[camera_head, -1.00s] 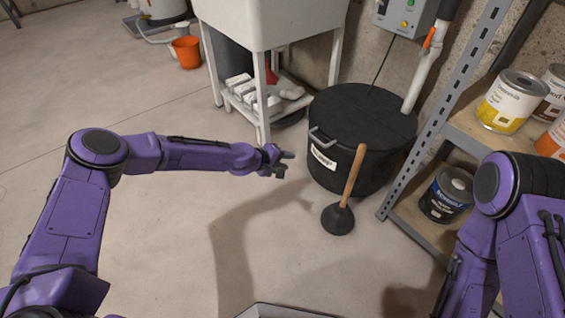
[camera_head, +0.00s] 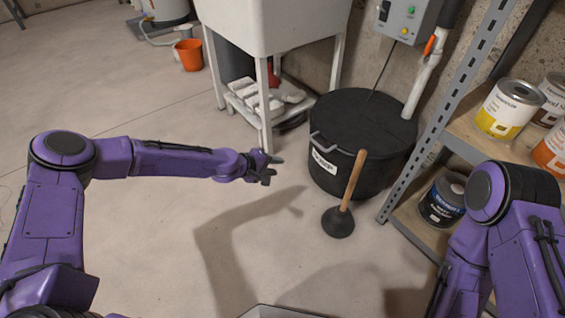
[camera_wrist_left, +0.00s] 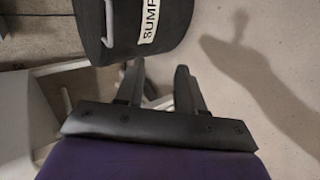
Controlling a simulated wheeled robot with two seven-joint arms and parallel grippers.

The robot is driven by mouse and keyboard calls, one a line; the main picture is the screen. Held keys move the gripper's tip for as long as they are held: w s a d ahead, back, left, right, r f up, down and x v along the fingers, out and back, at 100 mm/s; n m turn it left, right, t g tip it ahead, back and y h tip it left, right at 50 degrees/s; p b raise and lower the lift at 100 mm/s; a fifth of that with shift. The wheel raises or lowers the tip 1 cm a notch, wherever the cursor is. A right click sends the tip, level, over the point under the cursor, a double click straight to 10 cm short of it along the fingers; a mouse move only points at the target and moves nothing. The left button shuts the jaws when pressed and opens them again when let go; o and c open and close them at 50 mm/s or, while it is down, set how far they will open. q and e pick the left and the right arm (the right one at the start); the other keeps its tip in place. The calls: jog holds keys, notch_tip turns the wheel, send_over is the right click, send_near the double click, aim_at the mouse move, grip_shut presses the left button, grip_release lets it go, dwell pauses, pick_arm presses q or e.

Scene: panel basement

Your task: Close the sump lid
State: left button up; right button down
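The black round sump (camera_head: 347,172) stands on the floor right of centre, with a white SUMP label on its front. Its dark lid (camera_head: 362,115) lies over the top and looks flat; I cannot tell if it is fully seated. A grey handle (camera_head: 322,143) sticks out at the front left edge. In the left wrist view the sump (camera_wrist_left: 120,25) and handle (camera_wrist_left: 109,22) show at the top. My left gripper (camera_head: 274,168) is open and empty, left of the sump and apart from it. My right gripper's fingers cannot be made out beside the right arm.
A plunger (camera_head: 345,195) stands upright but tilted on the floor in front of the sump. A metal shelf (camera_head: 430,120) with paint cans is close on the right. A white sink (camera_head: 272,25) stands behind left.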

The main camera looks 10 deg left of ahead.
pick_arm(q)
jog(key=p+v, duration=0.1)
jog(key=v, duration=0.4)
jog(key=shift+a, duration=0.1)
jog(key=s+f+n+g+y, duration=0.1)
jog(key=s+f+g+y, duration=0.15)
jog(key=s+f, duration=0.65)
jog(key=s+f+n+g+y, duration=0.1)
jog(key=s+f+y, duration=0.25)
jog(key=s, duration=0.95)
jog(key=s+a+m+g+y, duration=0.2)
jog(key=s+a+m+y, duration=0.25)
jog(key=s+a, duration=0.95)
notch_tip(320, 180, up, 35)
jog(key=d+p, duration=0.1)
jog(key=p, duration=3.4)
jog(key=shift+s+d+t+p, duration=0.15)
jog(key=shift+s+t+p, duration=0.15)
jog(key=shift+s+t, duration=0.1)
